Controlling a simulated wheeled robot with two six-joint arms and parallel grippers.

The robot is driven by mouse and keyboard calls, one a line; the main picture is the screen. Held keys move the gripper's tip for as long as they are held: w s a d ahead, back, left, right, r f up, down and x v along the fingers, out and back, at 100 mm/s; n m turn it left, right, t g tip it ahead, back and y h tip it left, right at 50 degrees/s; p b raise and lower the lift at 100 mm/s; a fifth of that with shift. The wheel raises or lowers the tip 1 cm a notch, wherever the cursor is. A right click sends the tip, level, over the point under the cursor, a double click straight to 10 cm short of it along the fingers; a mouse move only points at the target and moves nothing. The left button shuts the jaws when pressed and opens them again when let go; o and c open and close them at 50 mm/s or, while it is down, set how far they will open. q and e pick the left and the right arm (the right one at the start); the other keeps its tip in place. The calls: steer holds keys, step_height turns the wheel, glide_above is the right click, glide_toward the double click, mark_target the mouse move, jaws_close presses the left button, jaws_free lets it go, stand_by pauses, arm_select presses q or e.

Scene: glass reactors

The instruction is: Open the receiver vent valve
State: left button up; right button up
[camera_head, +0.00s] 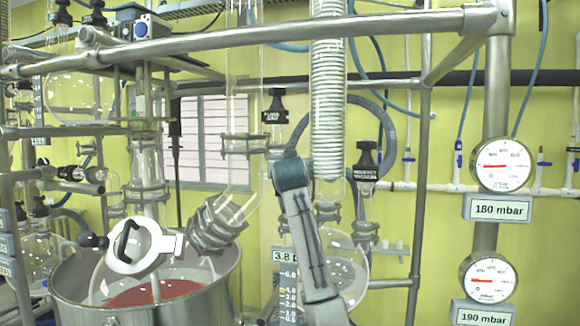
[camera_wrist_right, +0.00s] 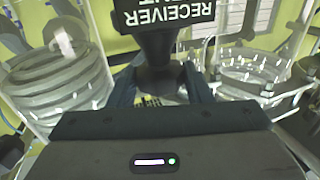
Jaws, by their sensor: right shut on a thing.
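In the right wrist view, a black valve handle (camera_wrist_right: 158,50) stands between the two fingers of my right gripper (camera_wrist_right: 162,88), which is shut on it. Its black label (camera_wrist_right: 165,10) reads "RECEIVER" and, cut off at the edge, what looks like "VENT", upside down. In the head view, my right arm rises from the bottom centre in front of the glassware. The right fingertips cannot be made out there. A black valve with a small dark label (camera_head: 275,116) stands just above the arm's top; I cannot read it surely. My left gripper is in neither view.
A coiled condenser (camera_head: 328,110) hangs right of the arm's top. Another black labelled valve (camera_head: 366,170) stands below it on the right. A steel vessel (camera_head: 75,290) is at lower left. A steel rail (camera_head: 240,36) crosses above. Gauges (camera_head: 502,163) are at right.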

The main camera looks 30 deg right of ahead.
steer(key=shift+s+d+n+t+y, duration=0.1)
steer(key=shift+d+n+t+y, duration=0.1)
steer(key=shift+n+t+y, duration=0.35)
steer(key=shift+n+t+y+b, duration=0.45)
steer(key=shift+n+y, duration=0.4)
steer(key=shift+y, duration=0.5)
steer(key=o, duration=0.7)
steer(key=shift+s, duration=0.1)
